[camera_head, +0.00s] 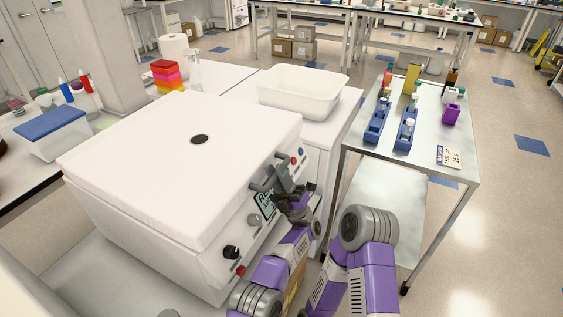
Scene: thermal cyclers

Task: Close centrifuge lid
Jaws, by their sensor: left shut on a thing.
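The centrifuge (150,235) is a large white box in the left half of the view. Its white lid (120,150) lies flat over the top of the body, with a small dark round port in it. I cannot tell whether it is latched. A grey handle (262,185) sits at the front edge of the lid, above the control panel. My left gripper (284,190) is at this front edge, shut on the handle, its dark fingers partly hiding the handle and panel. My right gripper is not in view.
A white tub (305,92) stands on the bench behind the centrifuge. A metal cart (430,120) with blue racks and bottles is at the right. A blue-lidded box (52,130) is at the left. Open floor lies right of the cart.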

